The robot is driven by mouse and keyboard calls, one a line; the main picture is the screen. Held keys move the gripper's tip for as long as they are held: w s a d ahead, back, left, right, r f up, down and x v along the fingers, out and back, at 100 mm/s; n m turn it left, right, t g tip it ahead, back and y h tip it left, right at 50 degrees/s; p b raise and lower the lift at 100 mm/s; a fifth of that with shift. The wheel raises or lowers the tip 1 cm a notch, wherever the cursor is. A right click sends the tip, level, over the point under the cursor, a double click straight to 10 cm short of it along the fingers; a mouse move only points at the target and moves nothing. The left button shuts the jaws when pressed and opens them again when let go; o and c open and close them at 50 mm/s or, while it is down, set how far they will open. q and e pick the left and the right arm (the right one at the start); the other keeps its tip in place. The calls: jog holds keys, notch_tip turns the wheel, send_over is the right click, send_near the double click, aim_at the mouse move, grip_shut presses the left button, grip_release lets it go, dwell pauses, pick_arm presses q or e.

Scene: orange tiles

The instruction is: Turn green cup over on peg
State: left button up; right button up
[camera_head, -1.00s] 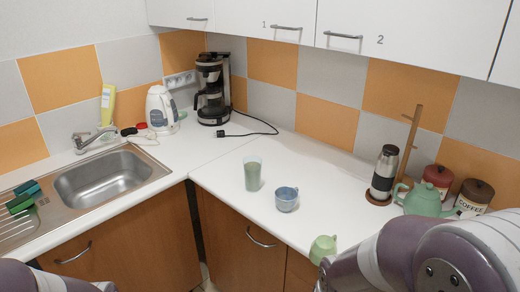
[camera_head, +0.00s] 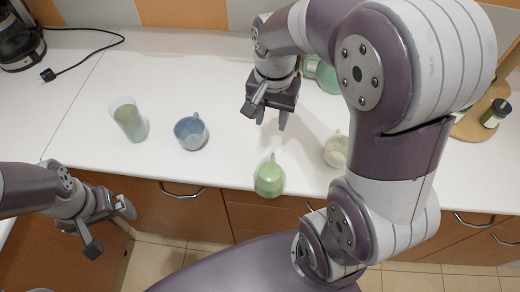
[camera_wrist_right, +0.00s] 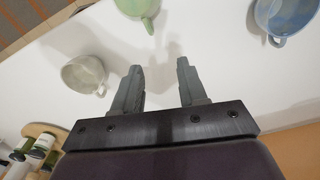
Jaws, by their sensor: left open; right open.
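The light green cup (camera_head: 269,180) stands near the counter's front edge in the head view, its handle towards the back. I cannot tell which way up it is. It also shows at the top of the right wrist view (camera_wrist_right: 138,8), cut off by the frame. My right gripper (camera_head: 271,122) is open and empty, pointing down over the counter behind the cup; its two fingers show apart in the right wrist view (camera_wrist_right: 159,68). My left gripper (camera_head: 108,228) is open and empty, in front of the counter at the left. No peg is visible now.
A blue cup (camera_head: 190,132) and a greenish glass (camera_head: 128,120) stand left of the green cup. A whitish cup (camera_head: 336,151) stands to its right, close to my right arm. A green teapot (camera_head: 322,75) is partly behind that arm. A wooden board (camera_head: 468,128) lies at the right.

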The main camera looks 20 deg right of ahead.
aim_at(273, 153)
jog(key=f, duration=0.2)
jog(key=s+f, duration=0.1)
jog(key=f, duration=0.4)
jog(key=shift+s+f, duration=0.3)
jog(key=shift+f, duration=0.05)
jog(key=f, duration=0.4)
jog(key=shift+s+d+b, duration=0.1)
jog(key=shift+s+b, duration=0.2)
jog(key=shift+s, duration=0.1)
jog(key=shift+w+f, duration=0.1)
jog(key=shift+f, duration=0.2)
jog(key=shift+w, duration=0.15)
grip_shut()
pick_arm(q)
jog(key=shift+s+d, duration=0.15)
jog(key=shift+s, duration=0.85)
